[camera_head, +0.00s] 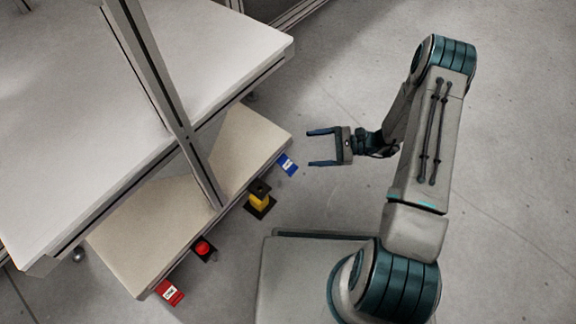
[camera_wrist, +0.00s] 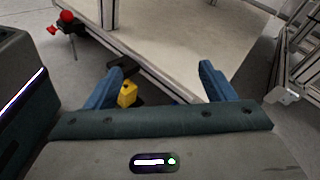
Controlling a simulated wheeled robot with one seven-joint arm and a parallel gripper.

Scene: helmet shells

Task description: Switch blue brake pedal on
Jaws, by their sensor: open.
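A small blue pedal with a white label (camera_head: 287,165) sits at the right end of the front edge of the low shelf in the head view. My gripper (camera_head: 310,147) is open and empty. It is just right of and above the blue pedal in the picture, pointing left toward the shelf, apart from it. In the wrist view, my gripper's two blue fingers (camera_wrist: 163,68) stand wide apart, with the shelf beyond.
Along the same shelf edge are a yellow and black device (camera_head: 260,200), a red knob (camera_head: 203,249) and a red labelled pedal (camera_head: 169,292). A large grey tabletop (camera_head: 130,90) and a metal post (camera_head: 160,75) stand over the low shelf (camera_head: 130,238).

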